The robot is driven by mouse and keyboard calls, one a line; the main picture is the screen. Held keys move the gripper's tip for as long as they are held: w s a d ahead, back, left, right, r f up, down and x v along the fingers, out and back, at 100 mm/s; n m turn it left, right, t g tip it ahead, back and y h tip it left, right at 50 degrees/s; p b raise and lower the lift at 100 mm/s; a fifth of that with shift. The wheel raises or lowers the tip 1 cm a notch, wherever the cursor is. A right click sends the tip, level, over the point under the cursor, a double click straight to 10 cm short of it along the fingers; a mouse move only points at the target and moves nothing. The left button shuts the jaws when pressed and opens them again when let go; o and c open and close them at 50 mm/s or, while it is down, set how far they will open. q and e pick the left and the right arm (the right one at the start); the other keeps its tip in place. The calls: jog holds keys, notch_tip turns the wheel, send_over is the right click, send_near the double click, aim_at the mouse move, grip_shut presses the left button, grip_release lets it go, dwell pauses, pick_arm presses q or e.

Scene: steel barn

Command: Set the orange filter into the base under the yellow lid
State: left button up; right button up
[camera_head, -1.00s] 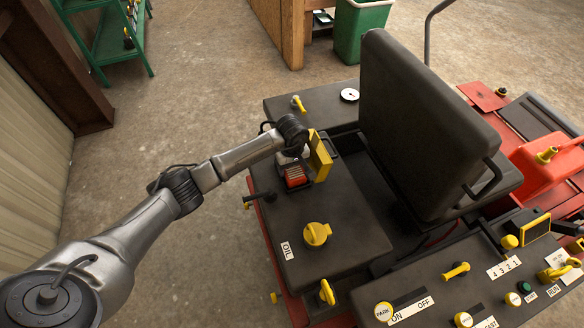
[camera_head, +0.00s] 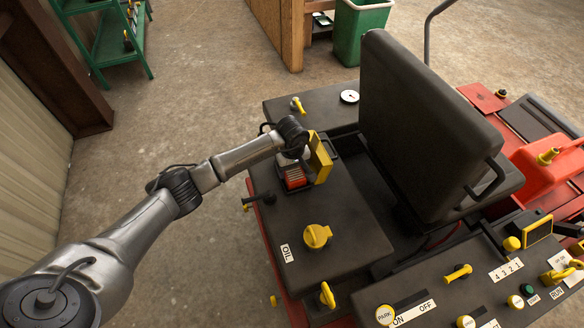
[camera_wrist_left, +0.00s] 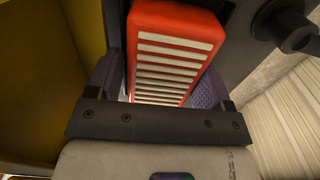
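The orange filter (camera_head: 295,179), with pale slats, is at the dark base (camera_head: 282,191) in the left machine deck. My left gripper (camera_head: 297,160) is right over it. In the left wrist view the filter (camera_wrist_left: 175,55) fills the space between the two purple finger pads, and the fingers look shut on it. It sits slightly slanted between them. The yellow lid (camera_head: 320,158) stands open to the right of the filter. The wrist view shows it as a yellow panel (camera_wrist_left: 40,80) at the left. How deep the filter sits in the base is hidden. My right gripper is not in view.
The black seat (camera_head: 430,130) rises to the right. A control panel (camera_head: 450,290) lies at lower right. Floor is clear left of the machine.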

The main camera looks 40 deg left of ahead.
pick_arm(q)
notch_tip(320, 180, up, 12)
jog(key=p, duration=0.4)
jog(key=shift+s+r, duration=0.15)
